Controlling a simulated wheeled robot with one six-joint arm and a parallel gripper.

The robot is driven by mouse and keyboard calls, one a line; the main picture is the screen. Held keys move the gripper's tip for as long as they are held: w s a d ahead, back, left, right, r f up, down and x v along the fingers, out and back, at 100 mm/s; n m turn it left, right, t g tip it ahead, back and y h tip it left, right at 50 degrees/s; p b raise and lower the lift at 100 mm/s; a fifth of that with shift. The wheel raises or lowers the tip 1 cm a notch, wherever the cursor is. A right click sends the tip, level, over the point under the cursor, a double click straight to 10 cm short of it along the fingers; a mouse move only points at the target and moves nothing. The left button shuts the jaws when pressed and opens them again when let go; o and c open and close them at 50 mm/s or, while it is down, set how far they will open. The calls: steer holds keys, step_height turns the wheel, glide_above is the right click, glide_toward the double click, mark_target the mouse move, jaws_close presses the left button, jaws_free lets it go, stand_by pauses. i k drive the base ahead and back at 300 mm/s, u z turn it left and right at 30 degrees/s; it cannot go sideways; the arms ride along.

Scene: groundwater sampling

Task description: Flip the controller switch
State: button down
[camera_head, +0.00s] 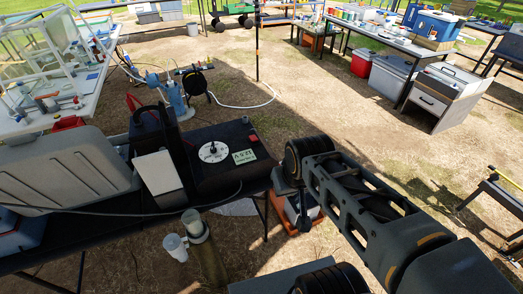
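A black controller box (228,158) sits on the dark table at centre. Its top carries a white round dial (213,152) with a small dark knob or switch at its middle. A red button-like part (253,138) and a pale label (244,157) are also on top. My arm reaches in from the lower right, and its end is just right of the box, apart from the dial. My gripper (290,188) seems to point down there, dark and partly hidden by the arm. Its fingers are too small and dark to tell open from shut.
A grey case (60,170) and an upright black unit with a pale panel (158,172) stand left of the controller. A cable runs along the table front. A cylinder (203,245) and white cup (175,246) are below. Open ground lies beyond, with work tables farther back.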

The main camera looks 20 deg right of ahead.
mark_target(253, 138)
steer(key=k, duration=0.35)
steer(key=z, duration=1.2)
steer(key=i, duration=0.85)
steer(key=u, duration=2.35)
steer(key=i, duration=0.5)
